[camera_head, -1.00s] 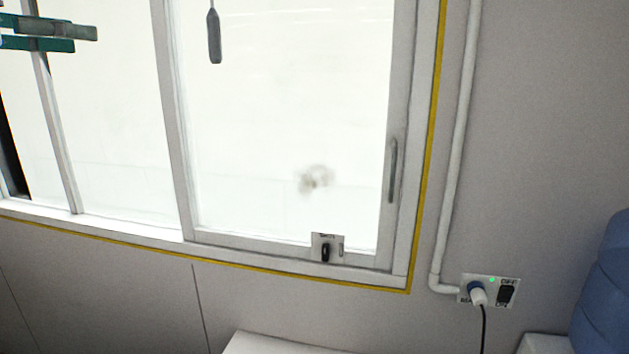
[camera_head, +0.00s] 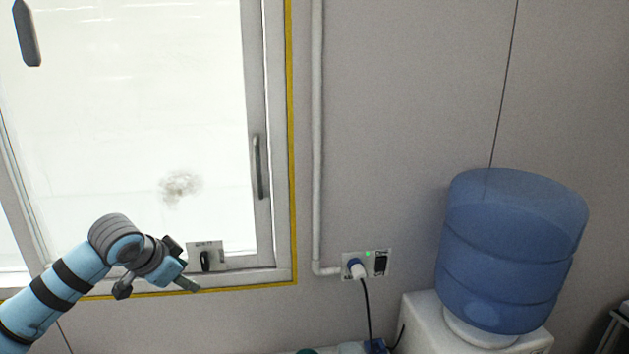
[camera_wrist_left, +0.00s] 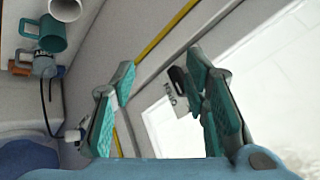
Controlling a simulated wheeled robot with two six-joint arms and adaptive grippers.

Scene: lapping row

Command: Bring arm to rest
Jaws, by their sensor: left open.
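My left arm comes in from the lower left in the head view, in front of the lower window frame. My left gripper (camera_head: 157,286) is open, with its fingers spread and nothing between them. It appears beside the small black window latch (camera_head: 206,260) on its pale plate; I cannot tell the distance. In the left wrist view the left gripper (camera_wrist_left: 161,108) shows two teal-padded fingers well apart, with the grey wall and the yellow-edged window frame behind. My right gripper is not in view.
A blue water bottle (camera_head: 510,255) stands on a white dispenser (camera_head: 425,325) at the right. A plug (camera_head: 357,268) with a black cable sits in the wall outlet. A teal mug (camera_wrist_left: 40,35) shows in the left wrist view. The wall above the outlet is clear.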

